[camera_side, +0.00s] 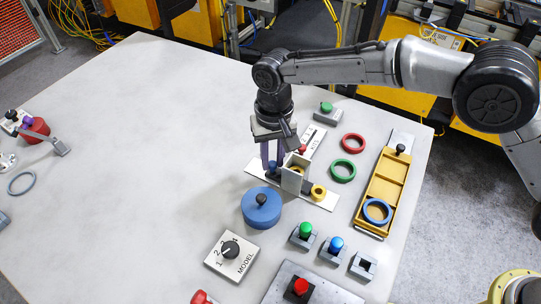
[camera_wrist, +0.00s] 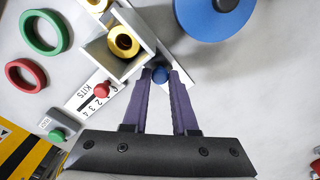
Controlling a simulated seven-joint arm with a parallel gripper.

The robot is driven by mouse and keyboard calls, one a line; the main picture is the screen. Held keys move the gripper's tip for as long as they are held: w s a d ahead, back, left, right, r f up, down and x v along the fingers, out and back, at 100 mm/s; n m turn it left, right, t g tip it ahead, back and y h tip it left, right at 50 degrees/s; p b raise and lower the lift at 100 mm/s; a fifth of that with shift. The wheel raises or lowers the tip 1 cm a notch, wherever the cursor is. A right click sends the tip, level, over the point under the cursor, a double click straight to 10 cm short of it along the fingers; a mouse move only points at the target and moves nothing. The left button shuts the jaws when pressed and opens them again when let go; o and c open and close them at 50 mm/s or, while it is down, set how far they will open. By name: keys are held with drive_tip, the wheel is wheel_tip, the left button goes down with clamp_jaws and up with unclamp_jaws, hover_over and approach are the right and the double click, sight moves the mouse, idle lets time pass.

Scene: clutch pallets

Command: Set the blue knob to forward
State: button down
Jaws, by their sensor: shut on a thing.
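The fingers partly hide the knob in the side view. A brass ring (camera_wrist: 123,41) shows inside the bracket in the wrist view, and another brass piece (camera_side: 318,192) lies on the plate's right part.
A KITS scale with a red knob (camera_side: 302,149) lies just behind the bracket. Red ring (camera_side: 353,143), green ring (camera_side: 343,171) and a yellow tray (camera_side: 371,202) stand right. The table's left middle is clear.

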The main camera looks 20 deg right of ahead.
drive_tip(key=c, duration=0.7)
unclamp_jaws()
drive_tip(key=shift+s+d, duration=0.15)
drive_tip(key=shift+f, duration=0.1)
